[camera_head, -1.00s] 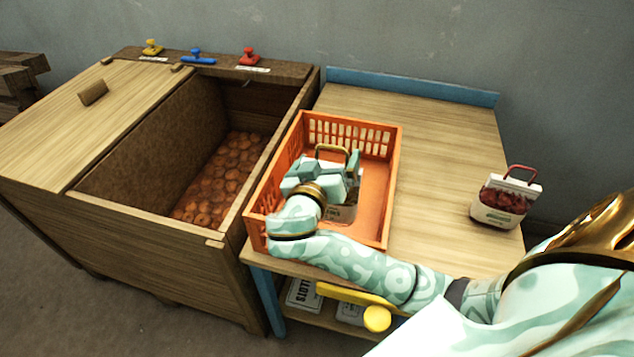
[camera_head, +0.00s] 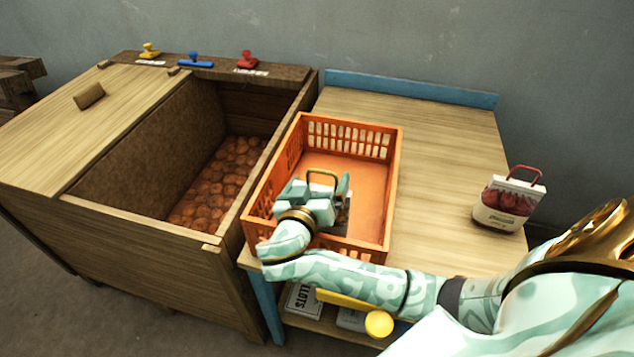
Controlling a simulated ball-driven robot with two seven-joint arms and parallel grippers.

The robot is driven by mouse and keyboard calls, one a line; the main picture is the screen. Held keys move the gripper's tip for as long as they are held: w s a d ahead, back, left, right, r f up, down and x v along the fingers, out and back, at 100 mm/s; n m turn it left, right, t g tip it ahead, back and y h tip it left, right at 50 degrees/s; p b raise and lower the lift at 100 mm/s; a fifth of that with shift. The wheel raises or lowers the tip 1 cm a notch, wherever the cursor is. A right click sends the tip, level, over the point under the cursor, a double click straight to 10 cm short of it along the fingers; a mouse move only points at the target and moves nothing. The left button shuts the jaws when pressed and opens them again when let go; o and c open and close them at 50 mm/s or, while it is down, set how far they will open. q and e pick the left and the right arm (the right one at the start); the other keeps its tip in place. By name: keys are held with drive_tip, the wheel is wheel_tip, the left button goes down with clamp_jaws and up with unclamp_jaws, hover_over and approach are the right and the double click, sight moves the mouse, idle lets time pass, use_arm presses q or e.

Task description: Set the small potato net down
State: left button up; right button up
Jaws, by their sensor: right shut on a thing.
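The small potato net (camera_head: 343,218) is inside the orange crate (camera_head: 394,200), towards its near end. Its tan handle (camera_head: 323,172) stands up at my right gripper (camera_head: 330,192). My right gripper is shut on the net and reaches down into the crate over the near wall. The hand and wrist hide most of the net, so I cannot tell whether its base touches the crate floor. The far part of the crate floor is bare. My left gripper is out of view.
A red-handled net of red produce (camera_head: 503,205) stands on the wooden table (camera_head: 440,150), right of the crate. A wooden bin (camera_head: 130,225) with brown potatoes or onions adjoins on the left. Red, blue and yellow stamps (camera_head: 196,60) sit along its back. The table behind the crate is clear.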

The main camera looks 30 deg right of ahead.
drive_tip(key=shift+f, duration=0.25)
drive_tip(key=o, duration=1.4)
drive_tip(key=shift+o, duration=0.2)
drive_tip(key=shift+r, duration=0.2)
drive_tip(key=shift+r+p, duration=0.3)
drive_tip(key=shift+r, duration=0.25)
drive_tip(key=v, duration=1.2)
drive_tip(key=shift+f, duration=0.1)
